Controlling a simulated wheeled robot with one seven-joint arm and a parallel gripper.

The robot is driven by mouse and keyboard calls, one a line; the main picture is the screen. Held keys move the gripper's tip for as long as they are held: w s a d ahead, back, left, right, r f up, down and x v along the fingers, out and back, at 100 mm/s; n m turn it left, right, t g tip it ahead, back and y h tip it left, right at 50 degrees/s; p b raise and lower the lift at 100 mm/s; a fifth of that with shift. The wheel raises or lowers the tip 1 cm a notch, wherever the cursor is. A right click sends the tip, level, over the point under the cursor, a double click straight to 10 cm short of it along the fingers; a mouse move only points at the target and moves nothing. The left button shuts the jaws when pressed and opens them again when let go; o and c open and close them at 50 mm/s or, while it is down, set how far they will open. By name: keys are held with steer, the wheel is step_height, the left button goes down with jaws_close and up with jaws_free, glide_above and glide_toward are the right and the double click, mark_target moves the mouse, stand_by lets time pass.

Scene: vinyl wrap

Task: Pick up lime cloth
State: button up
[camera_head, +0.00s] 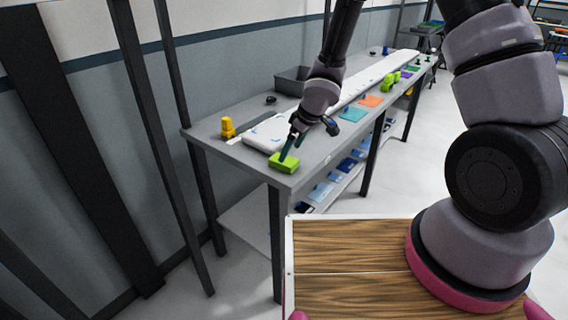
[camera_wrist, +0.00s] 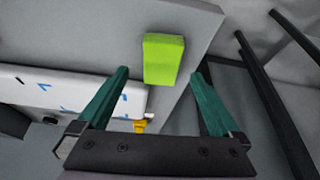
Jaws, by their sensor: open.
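The lime cloth (camera_head: 284,164) is a bright yellow-green block-like piece lying on the near end corner of the grey table in the head view. In the wrist view the lime cloth (camera_wrist: 163,58) shows between and just beyond my two teal fingertips. My gripper (camera_head: 289,148) points down over the cloth, its fingers overlapping the cloth's far side in the head view. In the wrist view my gripper (camera_wrist: 160,74) is open, with a finger towards each side of the cloth. I cannot tell whether the fingertips touch it.
A white padded roll or board (camera_head: 266,134) lies close behind the cloth. A yellow object (camera_head: 228,127) stands at the table's left. A grey bin (camera_head: 291,80) is at the back. Teal (camera_head: 353,114) and orange (camera_head: 371,101) cloths lie farther along. The table's edge is close to the lime cloth.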

steer(key=x, duration=0.5)
steer(key=shift+a, duration=0.2)
steer(key=c, duration=1.3)
steer(key=shift+c, duration=0.2)
steer(key=shift+r, duration=0.1)
step_height(320, 180, up, 8)
steer(key=shift+f, duration=0.15)
steer(key=shift+r, duration=1.1)
